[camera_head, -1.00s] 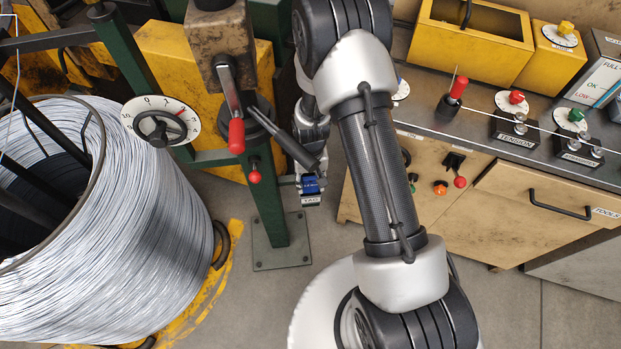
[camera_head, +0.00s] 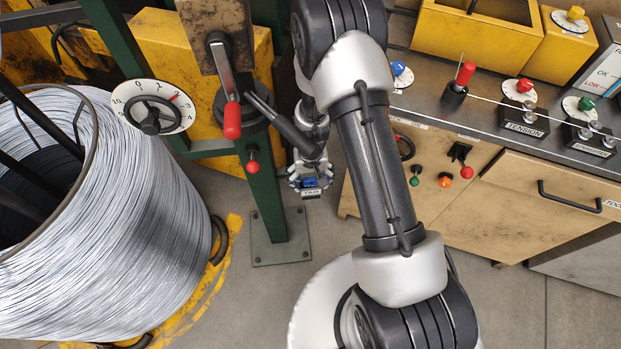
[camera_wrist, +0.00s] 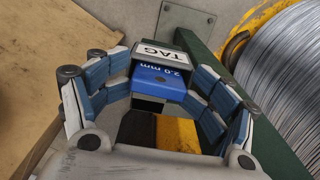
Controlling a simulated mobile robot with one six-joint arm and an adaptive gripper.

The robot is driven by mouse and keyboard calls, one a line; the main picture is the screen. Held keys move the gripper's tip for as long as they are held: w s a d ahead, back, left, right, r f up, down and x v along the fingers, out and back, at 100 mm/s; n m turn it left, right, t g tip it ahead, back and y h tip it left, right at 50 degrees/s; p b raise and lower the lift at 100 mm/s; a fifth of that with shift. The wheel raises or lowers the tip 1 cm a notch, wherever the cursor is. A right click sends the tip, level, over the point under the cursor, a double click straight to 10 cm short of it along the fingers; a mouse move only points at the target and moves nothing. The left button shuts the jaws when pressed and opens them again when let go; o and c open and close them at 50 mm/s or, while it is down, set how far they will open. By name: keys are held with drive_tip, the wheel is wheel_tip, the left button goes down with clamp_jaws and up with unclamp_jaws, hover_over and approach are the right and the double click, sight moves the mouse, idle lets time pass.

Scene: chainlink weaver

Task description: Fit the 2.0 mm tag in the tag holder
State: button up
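The blue 2.0 mm tag (camera_wrist: 158,84) shows in the wrist view with its printed face visible, against the dark holder with the white TAG label (camera_wrist: 166,55). In the head view the tag (camera_head: 311,182) is a small blue patch just above the holder's TAG label (camera_head: 311,192), beside the green post. I cannot tell how deeply it sits in the holder. My gripper (camera_wrist: 160,82) has its blue-padded fingers spread on both sides of the tag; it also shows in the head view (camera_head: 311,184). Part of the holder is hidden behind the tag.
The wire spool (camera_head: 110,220) stands at left, inside a yellow floor ring. A red-knobbed lever (camera_head: 232,120) and a dial (camera_head: 153,114) are close by on the machine. The wooden cabinet (camera_head: 480,195) with tension controls stands at right. Grey floor lies open below.

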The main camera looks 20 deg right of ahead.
drive_tip(key=o, duration=0.3)
drive_tip(key=shift+r, duration=0.1)
wheel_tip(320, 180, up, 12)
idle(0.6)
idle(0.3)
